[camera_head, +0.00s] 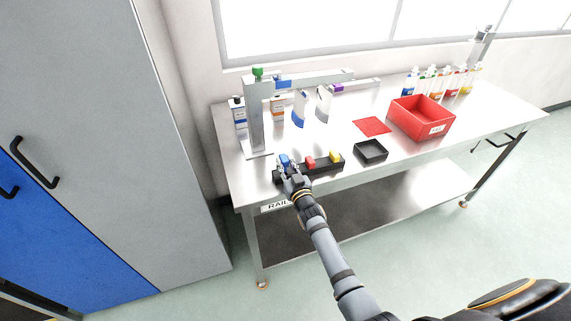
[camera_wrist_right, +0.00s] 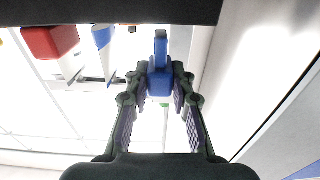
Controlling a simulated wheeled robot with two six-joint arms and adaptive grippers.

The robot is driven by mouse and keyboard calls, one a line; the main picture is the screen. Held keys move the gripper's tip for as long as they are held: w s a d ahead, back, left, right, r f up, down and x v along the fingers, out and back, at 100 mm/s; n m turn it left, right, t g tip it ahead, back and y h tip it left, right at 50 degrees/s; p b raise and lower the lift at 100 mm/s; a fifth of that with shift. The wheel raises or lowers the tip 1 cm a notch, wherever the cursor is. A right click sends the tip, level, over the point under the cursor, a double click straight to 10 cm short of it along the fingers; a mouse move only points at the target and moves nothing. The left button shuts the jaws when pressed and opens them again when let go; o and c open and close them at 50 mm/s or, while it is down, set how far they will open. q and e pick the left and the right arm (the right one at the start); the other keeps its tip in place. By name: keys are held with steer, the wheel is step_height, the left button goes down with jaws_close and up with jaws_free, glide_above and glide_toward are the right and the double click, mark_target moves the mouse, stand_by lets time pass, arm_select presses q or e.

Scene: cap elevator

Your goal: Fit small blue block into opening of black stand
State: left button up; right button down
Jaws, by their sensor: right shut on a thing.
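The small blue block (camera_head: 284,160) is between the fingertips of my right gripper (camera_head: 290,172), at the left end of the long black stand (camera_head: 325,167). In the right wrist view the blue block (camera_wrist_right: 160,82) sits between both fingers of the gripper (camera_wrist_right: 160,88), which is shut on it. A black edge crosses the top of that view, just beyond the block's narrow end. A red block (camera_head: 310,162) and a yellow block (camera_head: 335,157) sit on the stand. The gripper hides the opening, so I cannot tell whether the block is in it. My left gripper is not in view.
A grey post with an arm (camera_head: 255,120) stands behind the stand's left end, with curved pieces (camera_head: 323,103) hanging nearby. A small black tray (camera_head: 371,151), a red mat (camera_head: 372,126) and a red bin (camera_head: 410,122) are to the right. Several bottles stand behind the bin.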

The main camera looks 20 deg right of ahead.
mark_target(286, 172)
steer(key=shift+f, duration=0.15)
steer(key=shift+f+b, duration=0.3)
steer(key=shift+b, duration=0.2)
steer(key=shift+f+b, duration=1.45)
steer(key=shift+f, duration=0.15)
steer(key=c, duration=1.1)
jaws_free()
steer(key=shift+o, duration=0.2)
steer(key=shift+s, duration=0.15)
steer(key=s, duration=1.1)
steer(key=shift+s+d, duration=0.2)
steer(key=shift+s, duration=0.15)
steer(key=shift+f, duration=0.1)
